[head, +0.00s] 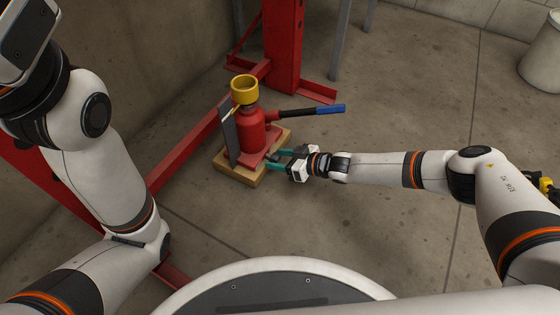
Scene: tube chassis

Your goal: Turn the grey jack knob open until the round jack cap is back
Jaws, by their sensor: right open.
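A red bottle jack (250,132) stands upright on a wooden block (240,175) on the concrete floor. Its round yellow cap (244,90) sits on top. The grey jack knob cannot be made out clearly; it is small or hidden low on the jack by my fingers. My right gripper (275,160) reaches in from the right with teal fingers open, at the foot of the jack's right side. I cannot tell whether the fingers touch anything. My left arm is at the left; its gripper is not in view.
The jack's lever with a blue grip (330,109) sticks out to the right, just above my right gripper. A dark plate (229,137) stands at the jack's left. A red steel frame (283,45) rises behind. Open floor lies to the right.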

